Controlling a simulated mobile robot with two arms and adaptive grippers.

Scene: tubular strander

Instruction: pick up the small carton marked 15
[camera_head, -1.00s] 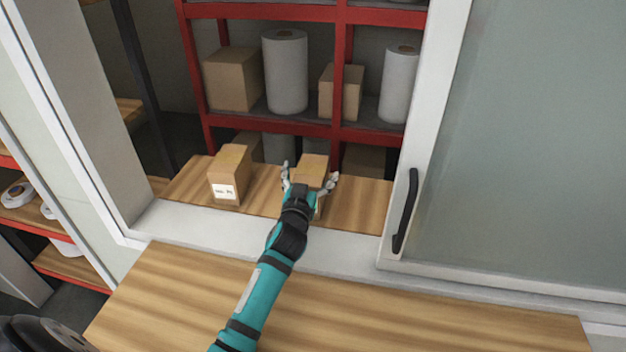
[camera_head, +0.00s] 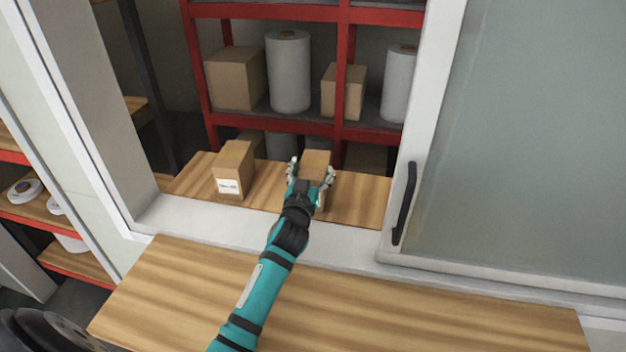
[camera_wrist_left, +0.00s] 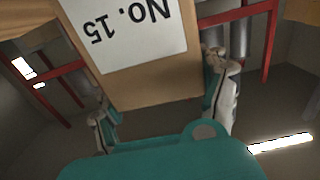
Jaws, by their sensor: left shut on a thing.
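The small carton marked 15 (camera_head: 317,160) stands on the wooden counter beyond the window frame in the head view. Its label reads "NO. 15", upside down, in the left wrist view (camera_wrist_left: 135,35). My left gripper (camera_head: 311,174) is shut on this carton, with one finger on each side. In the left wrist view the fingers of my left gripper (camera_wrist_left: 165,110) flank the carton's lower part. The gripper and wrist hide much of the carton's near face in the head view. My right gripper is not in view.
A second small carton (camera_head: 234,170) with a white label stands to the left on the same counter. A red shelf (camera_head: 270,123) behind holds cartons and white rolls. The white window frame (camera_head: 210,228) and a sliding pane with a black handle (camera_head: 404,205) bound the opening.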

